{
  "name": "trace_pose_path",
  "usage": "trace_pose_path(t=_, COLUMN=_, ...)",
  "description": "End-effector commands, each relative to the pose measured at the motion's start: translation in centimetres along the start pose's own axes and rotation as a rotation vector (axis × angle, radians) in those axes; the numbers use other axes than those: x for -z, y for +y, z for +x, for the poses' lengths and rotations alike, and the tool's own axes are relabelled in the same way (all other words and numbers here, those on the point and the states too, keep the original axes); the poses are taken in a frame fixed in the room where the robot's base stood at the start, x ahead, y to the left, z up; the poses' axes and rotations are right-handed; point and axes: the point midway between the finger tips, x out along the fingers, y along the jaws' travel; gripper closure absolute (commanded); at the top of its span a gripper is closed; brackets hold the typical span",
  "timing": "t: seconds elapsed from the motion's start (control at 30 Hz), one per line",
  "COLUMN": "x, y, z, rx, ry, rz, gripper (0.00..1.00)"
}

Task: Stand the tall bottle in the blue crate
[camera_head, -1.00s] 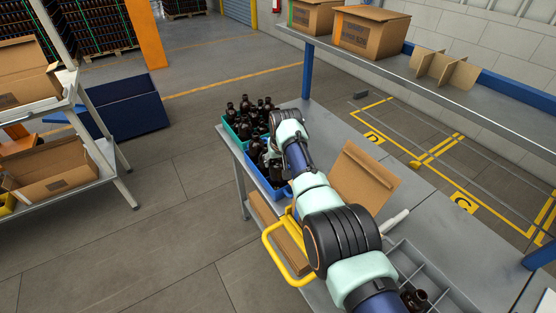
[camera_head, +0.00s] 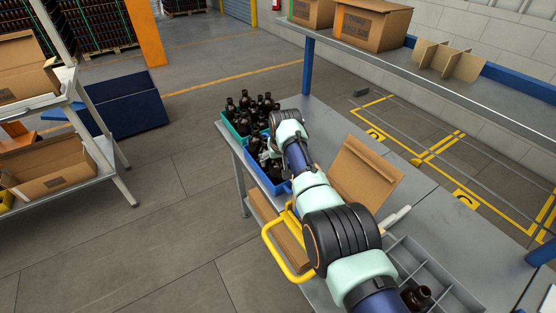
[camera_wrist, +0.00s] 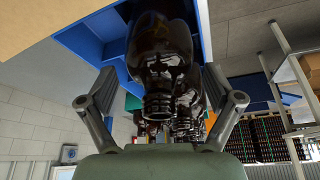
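The blue crate (camera_head: 283,188) stands on the table beside a teal crate, with dark amber bottles in it, partly hidden by my arm. In the wrist view, which is upside down, a large dark bottle (camera_wrist: 160,62) stands upright with its neck towards my gripper's palm. The crate's blue wall (camera_wrist: 85,42) shows behind it. My gripper (camera_wrist: 160,78) is open, with one finger on each side of this bottle and a small gap visible beside it. I cannot tell for sure that this is the tall bottle.
A teal crate (camera_head: 233,136) full of bottles adjoins the blue crate. An open cardboard box (camera_head: 366,172) stands close on the right. A grey divided tray (camera_head: 425,262) holding a dark bottle (camera_head: 416,297) is nearer. A shelf (camera_head: 430,82) runs above the table's right side.

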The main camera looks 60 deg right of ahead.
Motion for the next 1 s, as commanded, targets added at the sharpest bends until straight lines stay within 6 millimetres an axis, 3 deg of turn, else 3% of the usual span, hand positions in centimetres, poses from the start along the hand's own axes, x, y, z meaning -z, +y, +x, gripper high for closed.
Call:
trace_pose_path(t=0.27, x=-0.1, y=0.0, z=0.0, rx=0.0, ry=-0.001, rz=0.0, gripper=0.08)
trace_pose_path(t=0.47, x=0.1, y=0.0, z=-1.2, rx=0.0, ry=0.002, rz=0.0, gripper=0.08)
trace_pose_path(t=0.57, x=0.0, y=0.0, z=-2.6, rx=0.0, ry=0.004, rz=0.0, gripper=0.08)
trace_pose_path(t=0.8, x=0.1, y=0.0, z=-8.8, rx=0.0, ry=0.004, rz=0.0, gripper=0.08)
trace_pose_path(t=1.0, x=0.0, y=0.0, z=-11.6, rx=0.0, ry=0.001, rz=0.0, gripper=0.08)
